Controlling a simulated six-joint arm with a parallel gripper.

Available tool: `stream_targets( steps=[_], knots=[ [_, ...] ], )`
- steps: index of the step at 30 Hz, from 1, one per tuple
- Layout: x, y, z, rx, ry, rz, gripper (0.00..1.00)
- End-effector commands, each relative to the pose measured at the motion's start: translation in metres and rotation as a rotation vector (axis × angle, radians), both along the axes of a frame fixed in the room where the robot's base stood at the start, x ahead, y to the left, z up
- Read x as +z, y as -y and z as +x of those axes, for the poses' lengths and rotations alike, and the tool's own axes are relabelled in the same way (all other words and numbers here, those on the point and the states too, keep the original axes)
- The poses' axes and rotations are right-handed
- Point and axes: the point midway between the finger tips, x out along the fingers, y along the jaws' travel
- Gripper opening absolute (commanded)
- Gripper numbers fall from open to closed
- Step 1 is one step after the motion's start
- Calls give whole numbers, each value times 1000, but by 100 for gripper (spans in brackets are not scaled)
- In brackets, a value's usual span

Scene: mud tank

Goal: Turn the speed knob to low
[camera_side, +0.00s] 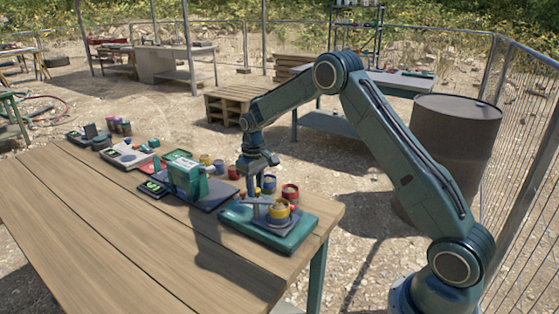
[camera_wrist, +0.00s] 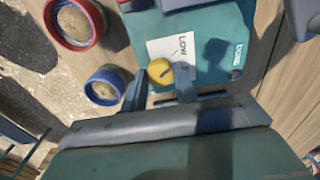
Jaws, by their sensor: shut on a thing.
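The teal machine (camera_wrist: 215,25) shows in the wrist view with a white plate (camera_wrist: 165,48) marked LOW and a label reading DONE. A yellow round knob (camera_wrist: 161,72) sits at the lower edge of the white plate. My gripper (camera_wrist: 160,86) has one finger on each side of the knob and is shut on it. A thin dark line lies on the plate near the word LOW; I cannot tell the knob's exact setting. In the side view my gripper (camera_side: 254,190) points down over the right end of the table, by a teal base (camera_side: 235,216); the knob is not clear there.
A red-rimmed pot (camera_wrist: 75,22) and a blue-rimmed pot (camera_wrist: 104,86) stand close left of the knob in the wrist view. A yellow pot (camera_side: 279,213) is on the teal base. Other devices line the table's far edge. The wooden table (camera_side: 110,215) is clear in front.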

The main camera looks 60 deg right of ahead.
Motion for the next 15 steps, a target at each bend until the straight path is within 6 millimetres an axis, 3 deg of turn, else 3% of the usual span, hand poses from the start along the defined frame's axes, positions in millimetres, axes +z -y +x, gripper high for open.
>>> stream_targets(
  steps=[12, 13, 15],
  knots=[
    [1, 0, 1, 11, 5, -1, 6],
    [1, 0, 1, 11, 5, -1, 33],
    [1, 0, 1, 10, 4, -1, 47]
  ],
)
